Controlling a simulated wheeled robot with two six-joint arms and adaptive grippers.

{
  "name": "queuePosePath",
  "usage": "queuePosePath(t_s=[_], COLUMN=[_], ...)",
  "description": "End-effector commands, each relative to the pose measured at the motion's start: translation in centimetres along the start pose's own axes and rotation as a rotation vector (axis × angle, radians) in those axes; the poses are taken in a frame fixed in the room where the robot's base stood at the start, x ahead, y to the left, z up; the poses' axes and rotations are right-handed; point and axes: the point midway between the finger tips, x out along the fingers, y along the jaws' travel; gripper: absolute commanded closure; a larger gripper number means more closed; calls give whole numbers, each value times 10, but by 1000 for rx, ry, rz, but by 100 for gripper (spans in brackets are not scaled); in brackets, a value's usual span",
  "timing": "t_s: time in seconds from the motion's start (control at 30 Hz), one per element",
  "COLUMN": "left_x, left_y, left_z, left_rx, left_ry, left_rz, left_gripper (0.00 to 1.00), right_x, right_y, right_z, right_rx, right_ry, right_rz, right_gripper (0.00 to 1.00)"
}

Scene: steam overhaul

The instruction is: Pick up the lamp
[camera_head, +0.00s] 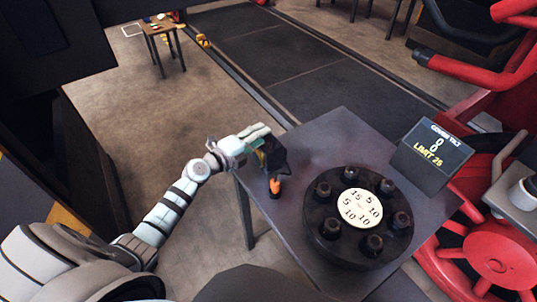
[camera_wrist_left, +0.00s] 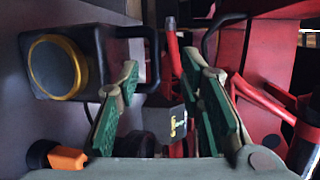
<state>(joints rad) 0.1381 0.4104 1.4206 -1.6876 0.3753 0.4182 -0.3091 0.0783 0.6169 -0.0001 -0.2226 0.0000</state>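The lamp is a dark box with a yellow-ringed round lens and a black loop handle. In the left wrist view the lamp (camera_wrist_left: 90,85) is at the upper left, with its handle beyond and partly behind the left finger. In the head view the lamp (camera_head: 277,157) shows as a dark shape at the table's left corner, partly hidden by my left gripper (camera_head: 262,137). The left gripper (camera_wrist_left: 162,105) is open, its green-padded fingers apart. Whether it touches the handle I cannot tell. My right gripper is not in view.
An orange-and-black object (camera_head: 274,187) stands close to the lamp on the dark table (camera_head: 312,148). A round cover with several bolts (camera_head: 320,225) fills the table's middle. A sign (camera_head: 432,155) stands behind it. Red machinery (camera_head: 490,255) is at the right.

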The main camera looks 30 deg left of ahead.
Motion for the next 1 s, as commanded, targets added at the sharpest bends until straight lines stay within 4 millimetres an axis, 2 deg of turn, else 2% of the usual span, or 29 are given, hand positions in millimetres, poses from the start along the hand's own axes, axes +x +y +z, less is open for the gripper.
queuePosePath(t_s=[0.13, 0.27, 0.47, 0.7, 1.0], left_x=[29, 46, 48, 47, 47], left_y=[10, 8, 6, 6, 5], left_z=[-1, 0, -1, -1, 0], left_rx=[-2, -2, -1, -1, -1], left_ry=[0, -1, 0, -1, -1], left_rz=[-3, -1, 0, 0, -2], left_gripper=[65, 65, 65, 100, 100], right_x=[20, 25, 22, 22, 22], right_y=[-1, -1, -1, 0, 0], right_z=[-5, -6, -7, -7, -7], right_rx=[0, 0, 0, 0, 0], right_ry=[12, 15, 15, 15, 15], right_rz=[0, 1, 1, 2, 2], right_gripper=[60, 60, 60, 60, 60])
